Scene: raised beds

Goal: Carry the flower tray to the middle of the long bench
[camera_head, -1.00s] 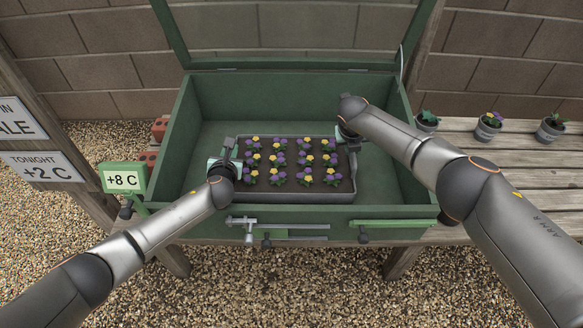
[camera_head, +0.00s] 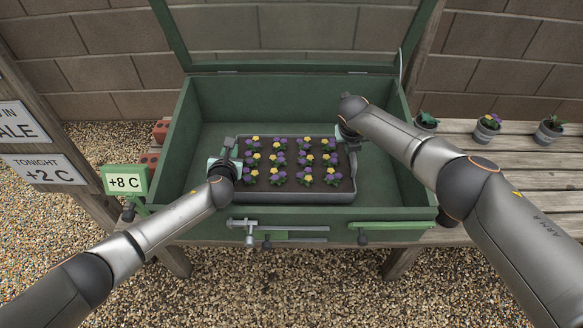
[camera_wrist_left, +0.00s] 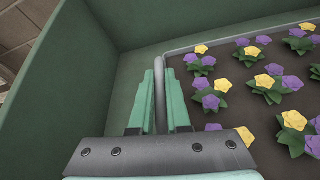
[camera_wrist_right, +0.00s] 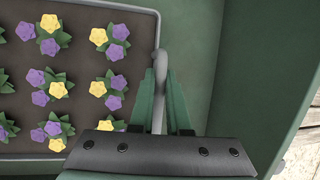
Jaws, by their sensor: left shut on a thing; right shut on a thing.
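The flower tray (camera_head: 296,198) is a grey tray of dark soil with rows of purple and yellow flowers. It is inside the open green box (camera_head: 190,140), within its walls. My left gripper (camera_head: 232,155) is shut on the tray's left rim; in the left wrist view its green fingers (camera_wrist_left: 160,95) straddle that rim. My right gripper (camera_head: 350,142) is shut on the tray's right side; in the right wrist view its fingers (camera_wrist_right: 160,90) close on a grey handle or rim there. The long bench (camera_head: 530,160) of wooden slats is at the right, partly behind my right arm. The tray's underside is hidden.
Small potted plants (camera_head: 488,127) stand along the bench's back; the slats in front look clear. The box's raised lid (camera_head: 300,30) stands behind. A +8 C display (camera_head: 124,181) is at the box's left, and a wooden post (camera_head: 60,140) with signs stands farther left.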

